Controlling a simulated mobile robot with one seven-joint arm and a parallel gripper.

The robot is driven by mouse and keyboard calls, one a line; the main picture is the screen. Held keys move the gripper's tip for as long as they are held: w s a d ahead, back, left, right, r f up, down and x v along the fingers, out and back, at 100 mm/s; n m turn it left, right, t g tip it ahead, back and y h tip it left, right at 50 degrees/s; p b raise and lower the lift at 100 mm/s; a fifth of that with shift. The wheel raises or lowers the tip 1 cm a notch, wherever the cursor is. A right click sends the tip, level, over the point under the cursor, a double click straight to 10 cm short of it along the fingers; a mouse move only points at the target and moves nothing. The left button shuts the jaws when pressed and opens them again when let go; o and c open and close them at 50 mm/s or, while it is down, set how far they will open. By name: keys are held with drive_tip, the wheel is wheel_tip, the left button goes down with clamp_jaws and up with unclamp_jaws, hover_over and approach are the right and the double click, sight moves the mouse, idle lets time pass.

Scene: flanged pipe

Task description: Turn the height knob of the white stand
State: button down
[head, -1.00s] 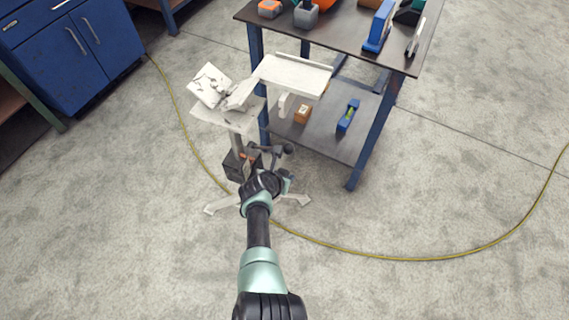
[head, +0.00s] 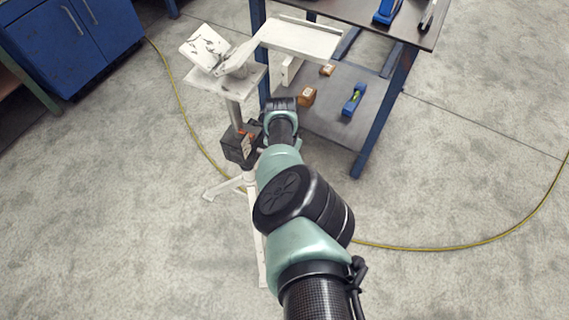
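The white stand (head: 232,82) stands left of centre on the floor. It has a flat top plate, a grey post (head: 234,112) and white legs (head: 224,188). No height knob can be made out; my arm covers the right side of the collar. My arm reaches up from the bottom right, and its far end is just right of the post and collar.
A blue-legged workbench (head: 385,100) stands close behind on the right, with a wooden block (head: 307,96) and a blue tool (head: 353,100) on its lower shelf. Blue cabinets (head: 70,45) are at the upper left. A yellow cable (head: 460,243) curves across the otherwise open floor.

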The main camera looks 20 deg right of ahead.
idle(0.4)
drive_tip(key=c, duration=0.6)
unclamp_jaws()
drive_tip(key=shift+o, duration=0.2)
drive_tip(key=r+p, duration=0.8)
drive_tip(key=p, duration=0.1)
drive_tip(key=r+p, duration=0.5)
drive_tip(key=shift+s+a, duration=0.25)
drive_tip(key=shift+s, duration=0.05)
drive_tip(key=shift+f, duration=0.1)
